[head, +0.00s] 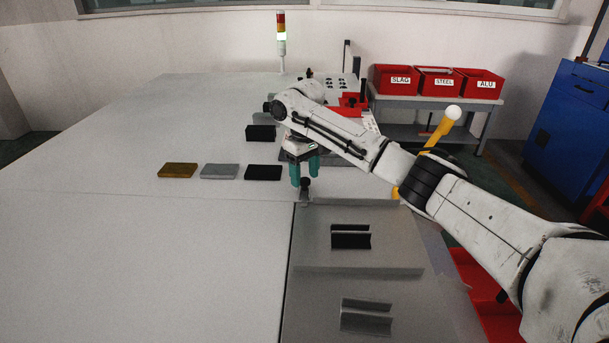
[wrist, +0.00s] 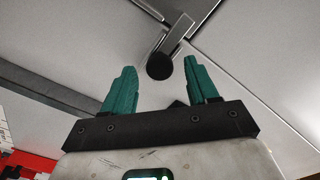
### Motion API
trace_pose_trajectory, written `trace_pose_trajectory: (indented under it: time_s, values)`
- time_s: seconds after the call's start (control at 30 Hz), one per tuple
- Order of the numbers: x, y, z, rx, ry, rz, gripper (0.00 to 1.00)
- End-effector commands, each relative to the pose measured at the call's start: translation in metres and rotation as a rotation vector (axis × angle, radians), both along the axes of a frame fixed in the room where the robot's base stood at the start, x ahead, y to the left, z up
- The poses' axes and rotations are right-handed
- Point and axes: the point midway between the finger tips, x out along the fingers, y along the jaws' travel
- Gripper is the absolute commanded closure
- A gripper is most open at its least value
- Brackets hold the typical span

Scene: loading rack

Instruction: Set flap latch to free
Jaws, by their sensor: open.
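The flap latch shows in the wrist view as a grey metal bar (wrist: 177,38) with a round black knob (wrist: 159,66) at its near end. In the head view the knob (head: 305,183) sits at the seam by the upper left corner of the grey flap panel (head: 345,262). My gripper (head: 305,170) is above the knob with its teal fingers pointing down. In the wrist view my gripper (wrist: 163,79) is open, with the knob between and slightly beyond the fingertips, not clasped. I cannot tell how far the fingertips are above the knob.
Brown (head: 178,170), grey (head: 219,171) and black (head: 263,172) blocks lie left of my gripper on the table. Red bins (head: 440,82) stand on a shelf behind. The left table area is clear.

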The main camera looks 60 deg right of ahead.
Motion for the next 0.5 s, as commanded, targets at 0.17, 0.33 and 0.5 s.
trace_pose_trajectory:
  time_s: [0.17, 0.33, 0.5]
  values:
    - [-0.0003, -0.0003, -0.0086, 0.0, 0.0, -0.001, 0.41]
    - [-0.0002, -0.0002, -0.0093, 0.0, 0.0, 0.0, 0.41]
    - [0.0, -0.0001, -0.0092, 0.0, 0.0, 0.0, 0.5]
